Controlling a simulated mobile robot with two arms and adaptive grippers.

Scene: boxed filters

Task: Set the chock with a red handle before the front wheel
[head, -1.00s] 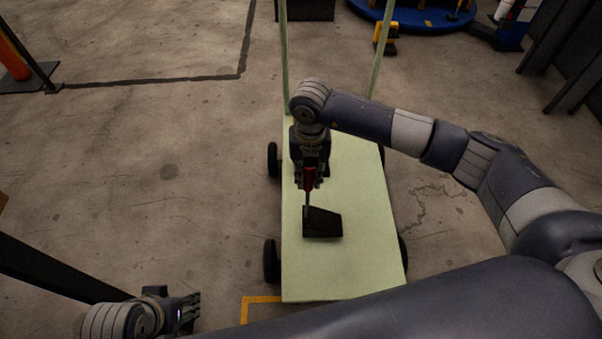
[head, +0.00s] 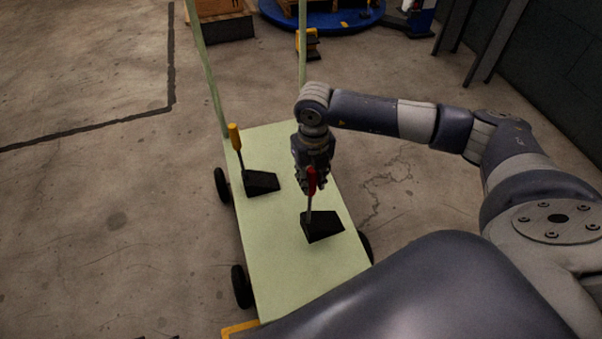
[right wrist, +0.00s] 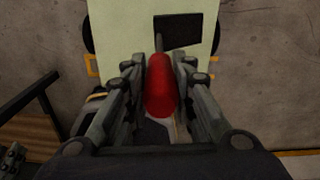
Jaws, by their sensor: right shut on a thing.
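My right gripper (head: 312,188) is shut on the upright red handle (head: 311,181) of a black wedge chock (head: 322,227). The chock shows over the right part of the pale green cart bed (head: 285,275); whether it touches the bed I cannot tell. In the right wrist view the red handle (right wrist: 161,88) sits between the fingers, with the dark chock body (right wrist: 178,30) beyond. Dark wheels show on the cart's left side, one far (head: 222,186) and one near (head: 240,287), and one is partly hidden at right (head: 365,245). Only doubtful bits of my left gripper show at the bottom edge.
A second chock (head: 262,182) with a yellow handle (head: 235,136) stands on the bed's left part. The cart's upright posts (head: 209,75) rise at its far end. Open concrete floor (head: 110,240) lies left of the cart. A yellow floor mark (head: 240,328) is near its front.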

